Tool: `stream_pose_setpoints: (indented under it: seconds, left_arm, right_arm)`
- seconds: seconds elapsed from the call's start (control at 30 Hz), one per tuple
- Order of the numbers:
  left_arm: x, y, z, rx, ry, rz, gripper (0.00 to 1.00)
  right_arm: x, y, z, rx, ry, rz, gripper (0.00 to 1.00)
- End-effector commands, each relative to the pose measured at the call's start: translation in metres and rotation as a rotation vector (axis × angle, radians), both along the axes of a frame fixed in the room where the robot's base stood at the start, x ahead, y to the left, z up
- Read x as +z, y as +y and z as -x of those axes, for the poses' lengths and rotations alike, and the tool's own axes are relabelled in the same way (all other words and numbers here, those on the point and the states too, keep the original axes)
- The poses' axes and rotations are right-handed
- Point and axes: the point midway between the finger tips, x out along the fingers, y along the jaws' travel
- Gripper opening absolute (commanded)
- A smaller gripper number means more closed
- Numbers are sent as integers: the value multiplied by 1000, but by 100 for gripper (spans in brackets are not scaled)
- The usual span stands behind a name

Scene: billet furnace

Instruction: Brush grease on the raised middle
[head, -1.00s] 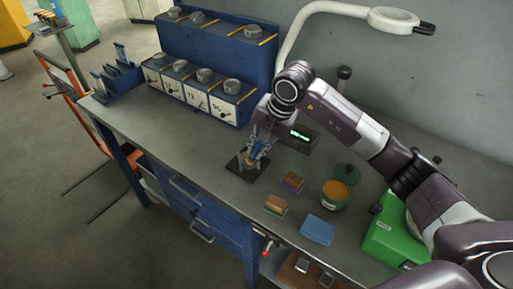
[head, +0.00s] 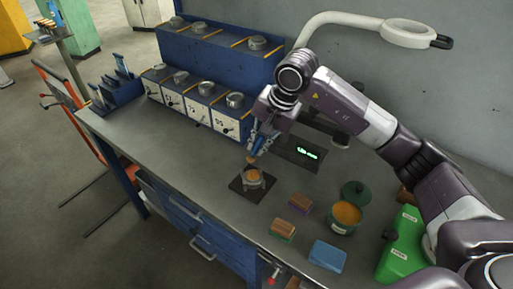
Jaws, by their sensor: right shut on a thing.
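My right gripper (head: 262,142) is shut on a small brush (head: 252,158), whose tip points down. The brush is just above a round metal part (head: 254,178) that sits on a dark square plate (head: 240,188) on the bench. The part's middle looks raised and tan, but it is too small to tell whether grease lies on it. An open tin of orange-brown grease (head: 346,213) stands to the right of the plate, with its green lid (head: 355,190) behind it. My left gripper is not in view.
Two small wood-topped blocks (head: 283,229) and a blue pad (head: 327,256) lie near the bench's front edge. A blue rack with knobs (head: 200,100) fills the back left. A green case (head: 400,245) is at the right. The left bench top is clear.

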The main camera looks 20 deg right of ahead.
Motion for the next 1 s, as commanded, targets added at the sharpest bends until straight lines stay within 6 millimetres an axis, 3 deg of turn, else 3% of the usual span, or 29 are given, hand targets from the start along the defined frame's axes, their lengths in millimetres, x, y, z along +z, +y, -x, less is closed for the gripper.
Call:
stream_pose_setpoints:
  seconds: [0.5,1.0]
  left_arm:
    - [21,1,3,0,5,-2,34]
    - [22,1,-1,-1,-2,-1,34]
  right_arm:
    - [48,-5,5,-10,-4,0,0]
    - [50,-6,5,-11,-3,-1,0]
